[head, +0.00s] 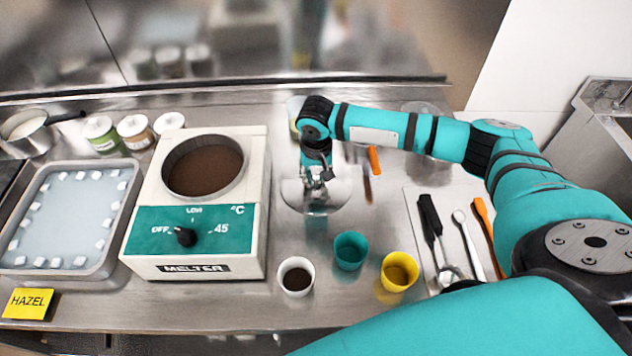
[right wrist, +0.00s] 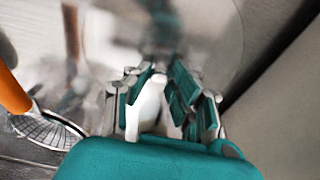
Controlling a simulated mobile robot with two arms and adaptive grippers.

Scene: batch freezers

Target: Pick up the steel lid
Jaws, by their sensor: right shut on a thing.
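The steel lid (head: 338,198) is a shiny round disc just to the right of the white melter (head: 254,190), whose round pot of dark brown chocolate (head: 204,168) is uncovered. My right gripper (head: 317,180) points down over the middle of the lid. The lid also fills the upper part of the right wrist view (right wrist: 222,40). There the fingers (right wrist: 158,95) are closed around a pale piece at the lid's middle, seemingly its knob. I cannot tell whether the lid touches the bench. My left gripper is not in view.
A white cup (head: 296,277), a teal cup (head: 350,251) and a yellow cup (head: 399,271) stand in front. Tools lie on a pale mat (head: 415,200) at right. A tray (head: 20,222), jars (head: 134,131) and a HAZEL card (head: 28,303) are at left.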

